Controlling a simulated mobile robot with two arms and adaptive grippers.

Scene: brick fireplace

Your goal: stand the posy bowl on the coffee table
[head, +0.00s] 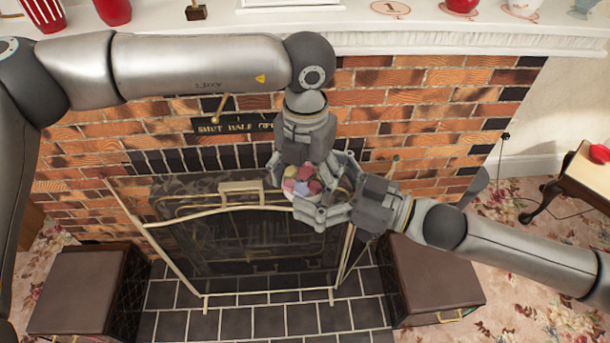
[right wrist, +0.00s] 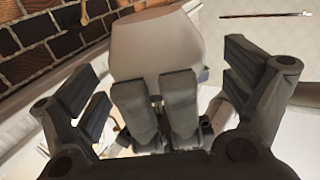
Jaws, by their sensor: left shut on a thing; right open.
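The posy bowl (head: 300,186), with pink, red and bluish flowers, is up in the air before the fireplace in the head view. My left gripper (head: 308,170) comes down from above and is shut on it. My right gripper (head: 328,200) is open and reaches in from the right, its fingers close around the bowl. In the right wrist view a pale, smooth body (right wrist: 155,45), likely the bowl, lies between my spread right fingers, behind two grey fingers in the middle. Contact with the right fingers cannot be told. Most of the bowl is hidden in the head view.
A small wooden table (head: 588,176) with a red item on it stands at the right edge; whether it is the coffee table is unclear. A fire screen (head: 240,235) and two dark boxes (head: 80,290) (head: 430,280) stand below. The mantel shelf (head: 350,30) holds ornaments.

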